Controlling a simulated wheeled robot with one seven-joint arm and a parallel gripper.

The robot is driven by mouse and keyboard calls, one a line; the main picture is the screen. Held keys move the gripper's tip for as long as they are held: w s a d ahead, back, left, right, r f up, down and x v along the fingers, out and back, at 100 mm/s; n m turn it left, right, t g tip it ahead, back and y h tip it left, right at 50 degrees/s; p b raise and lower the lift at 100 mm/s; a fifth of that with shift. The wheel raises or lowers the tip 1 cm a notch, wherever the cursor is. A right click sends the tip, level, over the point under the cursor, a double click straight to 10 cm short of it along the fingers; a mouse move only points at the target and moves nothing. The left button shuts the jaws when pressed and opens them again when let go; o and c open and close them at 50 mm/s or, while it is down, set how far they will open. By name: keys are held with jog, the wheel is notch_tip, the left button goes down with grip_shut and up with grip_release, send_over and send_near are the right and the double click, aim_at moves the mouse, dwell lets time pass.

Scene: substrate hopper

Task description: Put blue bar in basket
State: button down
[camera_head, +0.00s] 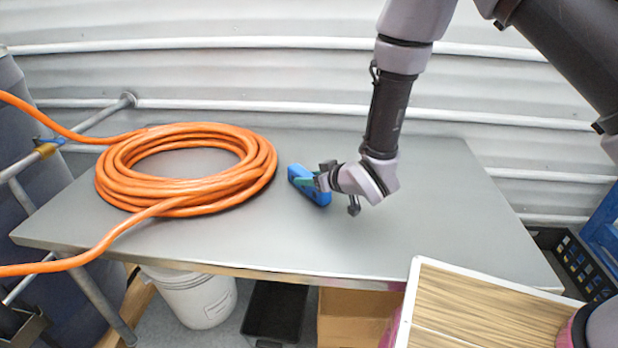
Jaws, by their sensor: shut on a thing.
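The blue bar (310,188) is on or just above the grey table (300,245), right of the orange hose coil. It lies slanted, and I cannot tell whether it touches the table. My gripper (318,179) reaches it from the right and is shut on it; the gripper's fingers hide part of the bar. A black crate-like container with slotted walls (578,262) stands at the right edge, below table height, partly cut off and partly hidden; I cannot tell if it is the basket.
A coiled orange hose (255,172) fills the table's left half. A wood-topped box (470,318) stands at the front right. Under the table are a white bucket (195,300), a black bin (275,312) and a cardboard box (350,318). The table's right part is clear.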

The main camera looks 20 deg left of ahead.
jog(key=shift+c, duration=2)
grip_release()
jog(key=shift+r, duration=0.15)
jog(key=v, duration=1.2)
